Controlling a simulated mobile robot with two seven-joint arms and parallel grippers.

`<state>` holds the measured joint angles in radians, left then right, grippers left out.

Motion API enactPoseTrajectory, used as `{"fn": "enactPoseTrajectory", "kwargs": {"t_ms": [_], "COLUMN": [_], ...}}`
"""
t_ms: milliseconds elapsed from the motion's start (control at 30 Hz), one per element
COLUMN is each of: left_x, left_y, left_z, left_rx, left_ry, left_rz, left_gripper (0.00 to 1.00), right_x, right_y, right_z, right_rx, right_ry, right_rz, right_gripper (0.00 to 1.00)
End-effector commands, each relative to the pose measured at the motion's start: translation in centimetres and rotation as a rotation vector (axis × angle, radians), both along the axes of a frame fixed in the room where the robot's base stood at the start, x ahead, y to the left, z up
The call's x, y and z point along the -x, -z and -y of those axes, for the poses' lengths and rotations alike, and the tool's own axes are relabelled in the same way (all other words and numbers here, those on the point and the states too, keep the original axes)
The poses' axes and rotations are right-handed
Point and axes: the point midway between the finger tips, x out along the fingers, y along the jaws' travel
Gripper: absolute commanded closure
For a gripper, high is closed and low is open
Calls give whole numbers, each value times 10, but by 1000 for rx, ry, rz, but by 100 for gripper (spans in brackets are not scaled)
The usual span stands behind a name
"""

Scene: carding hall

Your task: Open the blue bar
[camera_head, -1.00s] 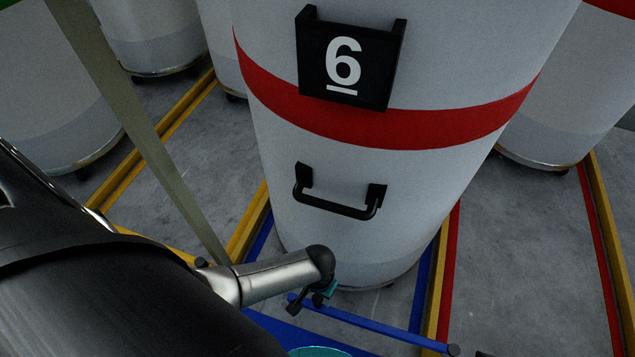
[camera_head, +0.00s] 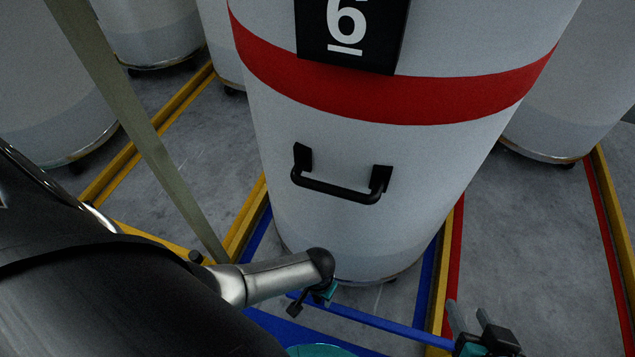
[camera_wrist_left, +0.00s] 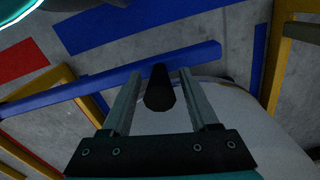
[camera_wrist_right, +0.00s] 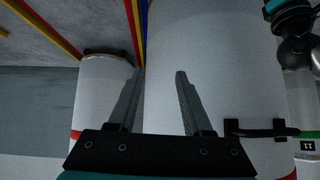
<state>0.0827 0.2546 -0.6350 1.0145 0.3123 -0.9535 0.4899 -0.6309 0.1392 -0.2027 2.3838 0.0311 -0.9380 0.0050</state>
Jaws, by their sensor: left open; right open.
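The blue bar (camera_head: 375,321) lies low across the front of the white can at the lower middle of the head view. Its right end is hidden near my right gripper. In the left wrist view the blue bar (camera_wrist_left: 115,82) crosses just beyond my left gripper (camera_wrist_left: 160,73). That gripper is open, with a dark cylindrical knob (camera_wrist_left: 158,92) between its fingers; contact cannot be told. In the head view its fingers are mostly hidden by its wrist. My right gripper (camera_head: 469,318) is open and empty at the lower right, beside the bar's right part.
The white can (camera_head: 370,225) with a red band, a number 6 plate (camera_head: 350,35) and a black handle (camera_head: 340,188) stands behind the bar. Yellow rails (camera_head: 245,225) and more cans flank it. A slanted strap (camera_head: 150,145) hangs at left. Bare floor (camera_head: 520,225) shows at right.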

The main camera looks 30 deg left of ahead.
Motion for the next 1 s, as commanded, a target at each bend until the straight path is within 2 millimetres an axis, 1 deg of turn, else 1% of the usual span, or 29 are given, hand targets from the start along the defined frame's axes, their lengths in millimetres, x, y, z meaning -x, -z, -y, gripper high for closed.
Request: {"fn": "enactPoseTrajectory", "kwargs": {"t_ms": [100, 333, 767, 867, 1000], "left_x": [0, 0, 0, 0, 0], "left_y": [6, 12, 13, 13, 13], "left_z": [0, 0, 0, 0, 0], "left_rx": [0, 1, 1, 1, 1], "left_ry": [0, 0, 0, 0, 0], "left_rz": [0, 0, 1, 1, 1], "left_gripper": [39, 39, 39, 48, 64], "right_x": [-4, -10, -11, -11, -11], "right_y": [2, -1, -3, -3, -3], "right_z": [-8, -19, -23, -23, -23], "right_rx": [-31, -74, -90, -89, -89], "right_ry": [-10, -19, -22, -22, -22], "right_rz": [56, 139, 169, 168, 168], "right_gripper": [50, 50, 50, 50, 50]}}
